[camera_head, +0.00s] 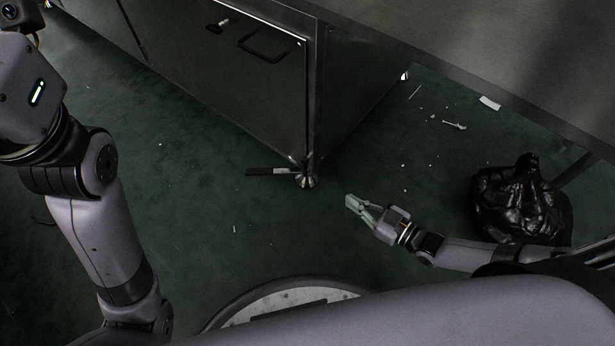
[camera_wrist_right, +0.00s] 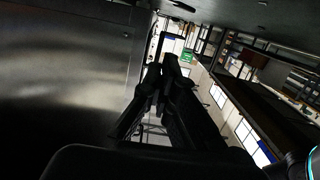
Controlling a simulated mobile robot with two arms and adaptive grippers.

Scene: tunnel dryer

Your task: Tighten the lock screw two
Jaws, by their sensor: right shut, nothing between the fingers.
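A dark metal cabinet (camera_head: 220,70) fills the upper middle of the head view. Its front panel carries a small light-tipped knob or screw (camera_head: 222,22) and a black loop handle (camera_head: 262,42). I cannot tell whether that knob is lock screw two. My right gripper (camera_head: 352,203) is shut and empty, low above the green floor, apart from and to the right of the cabinet's near corner. In the right wrist view its dark fingers (camera_wrist_right: 165,75) show together, with a grey metal panel (camera_wrist_right: 65,70) to the left. My left arm shows in the head view, but its gripper does not.
A metal foot (camera_head: 306,181) stands under the cabinet's near corner, with a flat bar (camera_head: 270,171) beside it. A black plastic bag (camera_head: 520,205) sits at the right. Small scraps (camera_head: 454,125) litter the floor. The floor left of the foot is mostly clear.

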